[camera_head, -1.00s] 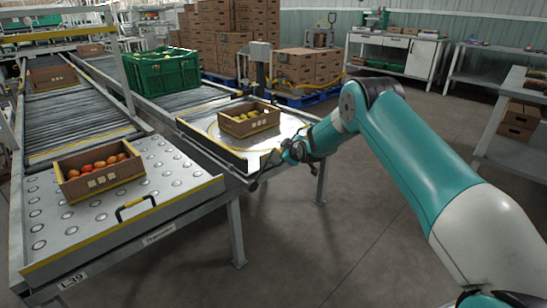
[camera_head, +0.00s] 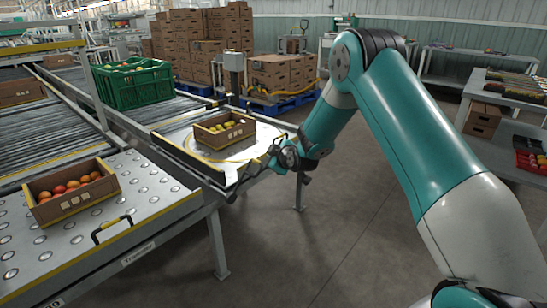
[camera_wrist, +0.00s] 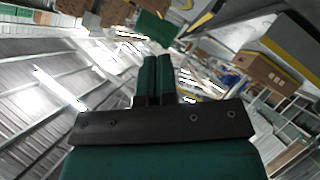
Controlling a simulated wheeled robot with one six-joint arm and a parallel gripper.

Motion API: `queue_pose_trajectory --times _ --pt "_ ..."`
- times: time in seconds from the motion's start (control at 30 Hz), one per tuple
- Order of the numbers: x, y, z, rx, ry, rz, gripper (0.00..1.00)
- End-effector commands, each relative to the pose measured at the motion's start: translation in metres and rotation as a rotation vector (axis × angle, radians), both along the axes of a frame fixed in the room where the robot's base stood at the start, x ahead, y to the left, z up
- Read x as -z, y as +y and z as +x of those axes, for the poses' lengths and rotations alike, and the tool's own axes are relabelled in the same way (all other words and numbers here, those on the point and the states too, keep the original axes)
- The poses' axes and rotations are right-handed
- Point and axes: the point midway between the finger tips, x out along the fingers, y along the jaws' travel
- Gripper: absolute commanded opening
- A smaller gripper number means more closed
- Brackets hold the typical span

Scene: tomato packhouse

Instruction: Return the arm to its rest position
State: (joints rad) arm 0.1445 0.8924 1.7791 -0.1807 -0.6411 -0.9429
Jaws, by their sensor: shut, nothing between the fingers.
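My gripper (camera_wrist: 157,62) is shut and empty in the wrist view, its two dark green fingers side by side. In the head view my teal and white arm bends up from the lower right, then down to the wrist. The gripper end (camera_head: 274,160) is dark and small there, in front of the round turntable's edge and to the right of the box on it. Its fingers are hard to make out in that view.
A cardboard box of yellowish fruit (camera_head: 210,137) sits on the turntable (camera_head: 175,138). A box of red-orange tomatoes (camera_head: 95,197) sits on the ball-transfer table (camera_head: 150,187). A green crate (camera_head: 104,88) stands on the rollers. Open floor (camera_head: 350,240) lies below my arm.

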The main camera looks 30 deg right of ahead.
Motion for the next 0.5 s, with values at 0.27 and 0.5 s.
queue_pose_trajectory --times 0.27,0.5 --pt "-0.001 0.000 0.000 0.000 0.001 0.002 0.00" --pt "-0.052 0.061 -0.037 -0.059 0.144 0.163 0.00"
